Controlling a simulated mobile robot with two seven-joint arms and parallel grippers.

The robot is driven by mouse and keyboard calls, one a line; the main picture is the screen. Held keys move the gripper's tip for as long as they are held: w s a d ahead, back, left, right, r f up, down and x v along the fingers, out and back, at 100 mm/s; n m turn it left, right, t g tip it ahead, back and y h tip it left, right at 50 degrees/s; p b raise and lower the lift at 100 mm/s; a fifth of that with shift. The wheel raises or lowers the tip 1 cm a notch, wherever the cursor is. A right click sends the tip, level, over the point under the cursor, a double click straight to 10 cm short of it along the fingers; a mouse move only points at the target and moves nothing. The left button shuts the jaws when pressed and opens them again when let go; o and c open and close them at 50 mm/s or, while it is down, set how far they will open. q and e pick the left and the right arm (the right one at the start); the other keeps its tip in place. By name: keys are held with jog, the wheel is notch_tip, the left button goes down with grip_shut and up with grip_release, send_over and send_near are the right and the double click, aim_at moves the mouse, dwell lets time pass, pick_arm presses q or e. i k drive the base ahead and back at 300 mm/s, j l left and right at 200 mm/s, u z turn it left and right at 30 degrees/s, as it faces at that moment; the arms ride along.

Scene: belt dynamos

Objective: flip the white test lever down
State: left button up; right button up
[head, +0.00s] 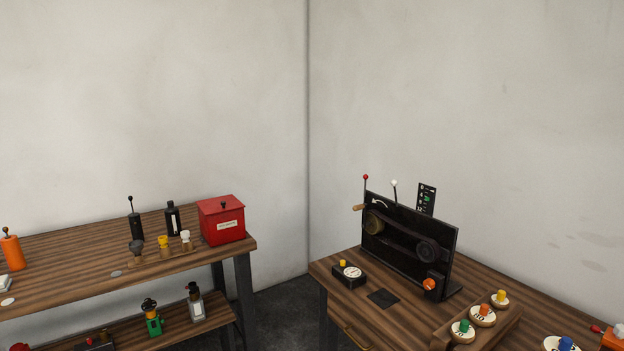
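The white test lever (395,190) is a thin stem with a white ball on top. It stands up from the top edge of a black upright panel (407,236) on the right workbench, tilted slightly left. A similar lever with a red ball (365,184) stands at the panel's left end. The panel's front carries a belt around two pulleys, a wooden crank handle (360,207) and an orange knob (430,284). The lever's lower end is hidden behind the panel. Neither of my grippers is in view.
The right workbench (345,318) also holds a round-dial gauge box (349,276), a dark square pad (383,297) and a wooden rack with colored-knob discs. A left workbench (60,247) holds a red box (222,220), bottles and small parts. A floor gap separates the benches.

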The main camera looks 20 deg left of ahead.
aim_at(393, 182)
jog(key=u, duration=0.25)
jog(key=i+j+z, duration=0.15)
jog(key=i+j, duration=0.35)
jog(key=i, duration=0.3)
jog(key=i+j+z, duration=0.1)
jog(key=i+j, duration=0.5)
jog(key=i, duration=0.15)
